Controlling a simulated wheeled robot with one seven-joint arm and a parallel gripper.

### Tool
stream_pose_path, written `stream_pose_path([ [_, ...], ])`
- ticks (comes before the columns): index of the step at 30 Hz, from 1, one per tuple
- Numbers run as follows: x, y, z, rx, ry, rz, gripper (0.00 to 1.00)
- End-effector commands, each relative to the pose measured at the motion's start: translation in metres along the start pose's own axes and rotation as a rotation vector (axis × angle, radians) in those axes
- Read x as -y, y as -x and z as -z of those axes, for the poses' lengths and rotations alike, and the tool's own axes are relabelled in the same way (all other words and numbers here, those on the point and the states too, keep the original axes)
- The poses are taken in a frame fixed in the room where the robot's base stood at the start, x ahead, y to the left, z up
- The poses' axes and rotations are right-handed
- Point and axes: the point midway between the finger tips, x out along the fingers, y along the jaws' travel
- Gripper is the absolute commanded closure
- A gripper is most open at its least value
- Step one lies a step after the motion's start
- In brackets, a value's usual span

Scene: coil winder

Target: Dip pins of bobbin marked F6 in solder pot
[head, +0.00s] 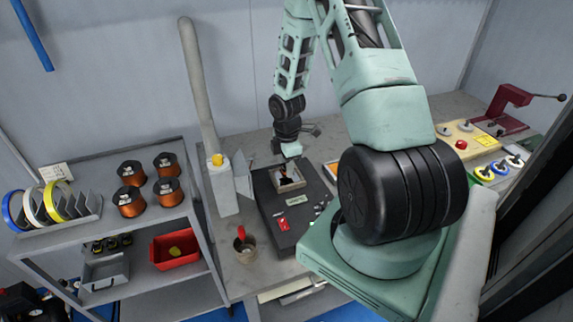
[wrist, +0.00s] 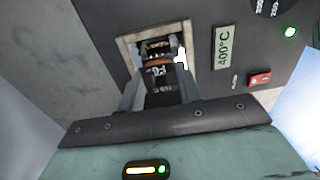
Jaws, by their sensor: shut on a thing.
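My gripper (wrist: 160,90) is shut on a dark bobbin (wrist: 158,76) with a copper-coloured winding band. White marking shows on the bobbin, but I cannot read it surely. The bobbin is at the square, pale-rimmed opening of the solder pot (wrist: 124,48); its pins are hidden, so I cannot tell whether they touch solder. A bright patch shows inside the opening at the right. The pot's display reads 400°C. In the head view my gripper (head: 287,168) is above the opening of the dark solder pot unit (head: 303,216), partly hidden by my wrist.
A pale fume hose with its hood (head: 243,173) stands close left of the pot. A cup with a red-handled tool (head: 244,247) is in front of it. Copper wire spools (head: 130,173) and a red bin (head: 177,248) are on the left shelves. A red press (head: 507,105) stands far right.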

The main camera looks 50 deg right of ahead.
Motion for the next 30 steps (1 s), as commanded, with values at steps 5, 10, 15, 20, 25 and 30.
stream_pose_path([
  [5, 0.000, -0.001, 0.000, 0.000, 0.000, 0.000, 0.88],
  [10, 0.000, -0.001, 0.000, 0.000, 0.000, 0.000, 0.88],
  [15, 0.000, -0.001, 0.000, 0.000, 0.000, 0.000, 0.88],
  [20, 0.000, -0.004, 0.000, 0.000, 0.000, 0.000, 0.88],
  [25, 0.000, -0.008, 0.000, 0.000, 0.001, 0.000, 0.88],
  [30, 0.000, -0.012, 0.000, 0.000, 0.001, 0.000, 0.88],
])
